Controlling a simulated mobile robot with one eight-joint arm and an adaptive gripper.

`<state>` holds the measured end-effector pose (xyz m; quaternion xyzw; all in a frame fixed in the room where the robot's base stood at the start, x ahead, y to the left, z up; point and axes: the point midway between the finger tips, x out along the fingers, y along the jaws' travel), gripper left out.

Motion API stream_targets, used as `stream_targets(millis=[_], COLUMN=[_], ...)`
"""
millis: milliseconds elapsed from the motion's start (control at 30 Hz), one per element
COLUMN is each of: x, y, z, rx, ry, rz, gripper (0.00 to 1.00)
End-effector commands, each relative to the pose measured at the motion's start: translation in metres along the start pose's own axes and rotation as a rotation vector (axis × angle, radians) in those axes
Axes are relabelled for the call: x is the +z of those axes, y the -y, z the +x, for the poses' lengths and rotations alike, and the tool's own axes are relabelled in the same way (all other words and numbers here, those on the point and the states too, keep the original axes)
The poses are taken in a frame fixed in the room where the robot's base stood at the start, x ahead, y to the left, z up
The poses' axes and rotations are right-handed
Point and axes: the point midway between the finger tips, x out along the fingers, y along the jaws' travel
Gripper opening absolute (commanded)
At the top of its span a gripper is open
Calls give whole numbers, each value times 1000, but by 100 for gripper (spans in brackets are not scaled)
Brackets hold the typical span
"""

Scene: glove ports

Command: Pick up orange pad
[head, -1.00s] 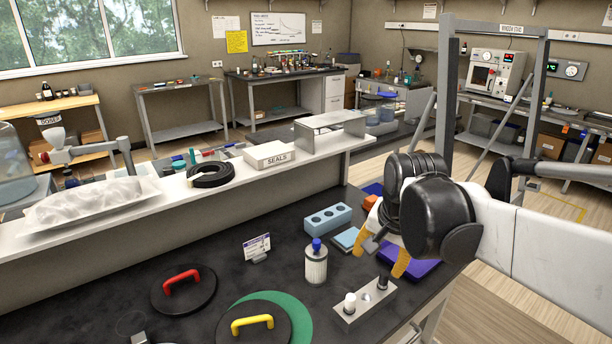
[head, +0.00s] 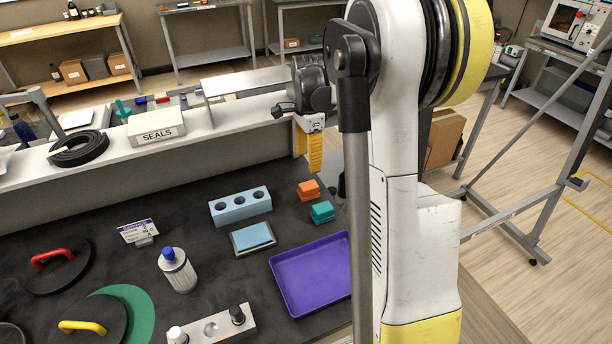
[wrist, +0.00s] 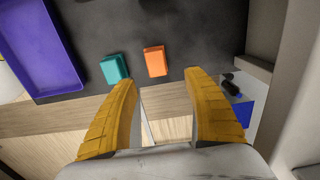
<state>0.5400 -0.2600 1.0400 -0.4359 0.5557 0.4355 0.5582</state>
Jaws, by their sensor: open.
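The orange pad (head: 308,190) is a small block lying on the dark bench top, just behind a similar teal pad (head: 321,212). In the wrist view the orange pad (wrist: 154,61) lies ahead of the fingertips, roughly between their lines, with the teal pad (wrist: 114,69) to its left. My gripper (head: 308,152) has yellow fingers and hangs near the shelf edge, behind the orange pad in the head view. In the wrist view my gripper (wrist: 161,82) is open, with nothing between its fingers. The orange pad is clear of the fingers.
A purple tray (head: 312,275) lies in front of the pads. A blue block with holes (head: 240,206) and a light blue pad in a dish (head: 253,238) stand left. The raised shelf (head: 222,122) runs behind, carrying a SEALS box (head: 156,134).

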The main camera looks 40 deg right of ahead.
Motion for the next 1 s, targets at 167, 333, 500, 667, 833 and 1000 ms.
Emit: stream_targets(millis=[167, 333, 500, 667, 833, 1000], x=[-2, -2, -2, -2, -2, -2], y=[0, 0, -1, -6, -8, -8], z=[16, 46, 62, 81, 107, 110], rx=[5, 4, 4, 4, 4, 4], ry=[1, 1, 1, 1, 1, 1], rz=[14, 13, 12, 11, 11, 11], gripper=[59, 59, 59, 59, 59, 59])
